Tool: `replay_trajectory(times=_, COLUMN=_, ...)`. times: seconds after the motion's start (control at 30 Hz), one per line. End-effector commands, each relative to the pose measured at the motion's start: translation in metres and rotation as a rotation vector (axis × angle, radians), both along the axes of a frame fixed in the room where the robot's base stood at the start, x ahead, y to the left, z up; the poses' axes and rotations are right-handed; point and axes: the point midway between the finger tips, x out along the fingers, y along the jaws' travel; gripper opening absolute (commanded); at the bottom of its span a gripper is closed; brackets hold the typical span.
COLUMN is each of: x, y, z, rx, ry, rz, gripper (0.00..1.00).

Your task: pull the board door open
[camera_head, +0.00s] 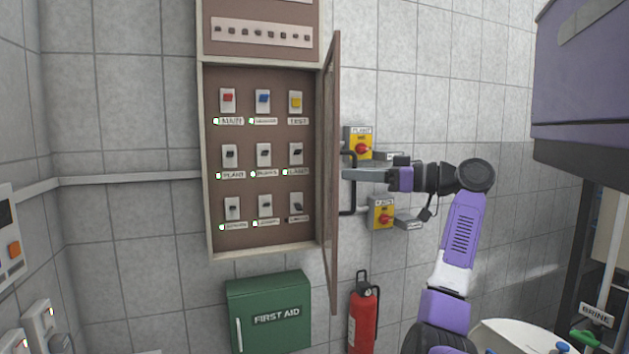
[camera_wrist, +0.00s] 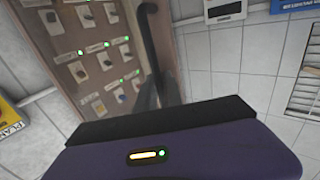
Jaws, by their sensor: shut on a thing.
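The board door (camera_head: 331,215) stands swung out from the brown switch board (camera_head: 262,140), hinged at its right side and seen nearly edge-on. Its black bar handle (camera_head: 348,205) is on the door's right-hand face. My gripper (camera_head: 348,174) is shut on the handle, coming from the right. In the wrist view the black handle (camera_wrist: 158,40) rises from between my fingers (camera_wrist: 157,92), and the switch board (camera_wrist: 85,45) shows behind. The fingertips are partly hidden. The board's rows of switches are in plain view.
A green first aid box (camera_head: 270,312) hangs below the board, with a red fire extinguisher (camera_head: 363,315) to its right. Two yellow switch boxes with red knobs (camera_head: 358,143) (camera_head: 382,214) are on the wall behind my gripper. A purple cabinet (camera_head: 585,75) is at upper right.

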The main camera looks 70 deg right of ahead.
Motion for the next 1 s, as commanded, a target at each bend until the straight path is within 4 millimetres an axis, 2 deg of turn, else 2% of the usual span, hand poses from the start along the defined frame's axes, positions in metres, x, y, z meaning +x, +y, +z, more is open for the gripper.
replay_trajectory(times=0.1, x=-0.025, y=-0.019, z=0.000, rx=0.004, ry=0.000, rz=-0.004, gripper=0.00)
replay_trajectory(times=0.33, x=-0.052, y=-0.042, z=0.000, rx=0.004, ry=0.001, rz=-0.003, gripper=0.00)
replay_trajectory(times=0.53, x=-0.060, y=-0.050, z=0.000, rx=0.005, ry=0.000, rz=-0.003, gripper=0.00)
replay_trajectory(times=0.93, x=-0.061, y=-0.052, z=0.000, rx=0.004, ry=0.000, rz=-0.004, gripper=0.00)
replay_trajectory(times=0.97, x=-0.061, y=-0.052, z=0.000, rx=0.004, ry=0.000, rz=-0.004, gripper=0.15)
replay_trajectory(times=1.0, x=-0.060, y=-0.052, z=0.000, rx=0.004, ry=0.001, rz=-0.003, gripper=0.23)
